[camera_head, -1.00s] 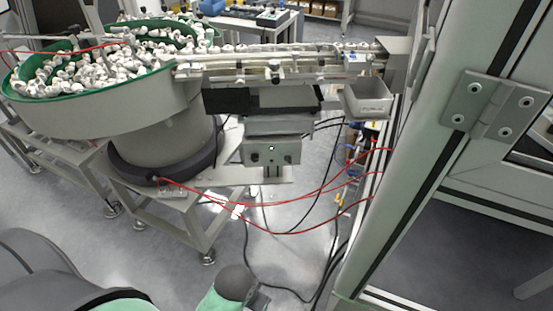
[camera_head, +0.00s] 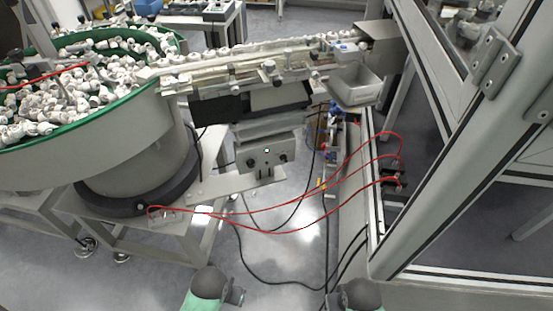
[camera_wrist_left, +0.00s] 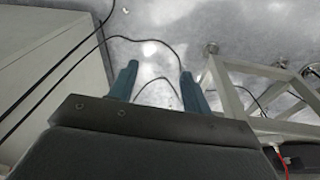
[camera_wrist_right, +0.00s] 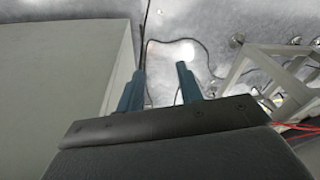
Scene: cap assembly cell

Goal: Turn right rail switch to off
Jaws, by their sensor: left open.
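A grey control box (camera_head: 268,156) hangs under the feeder rail (camera_head: 255,70) in the head view. It has a dark knob on its left (camera_head: 250,163), a dark knob on its right (camera_head: 283,157) and a small light spot between them. The knobs are too small to read their settings. My left gripper (camera_wrist_left: 157,80) is open and empty in the left wrist view. My right gripper (camera_wrist_right: 160,82) is open and empty in the right wrist view. Both arms show low in the head view, well short of the box. The wrist views do not show the box.
A bowl feeder (camera_head: 130,130) full of white caps stands at left on a metal frame. A grey bin (camera_head: 355,86) hangs at the rail's right end. A cabinet frame (camera_head: 440,170) rises on the right. Red hoses (camera_head: 300,222) and black cables cross the space below the box.

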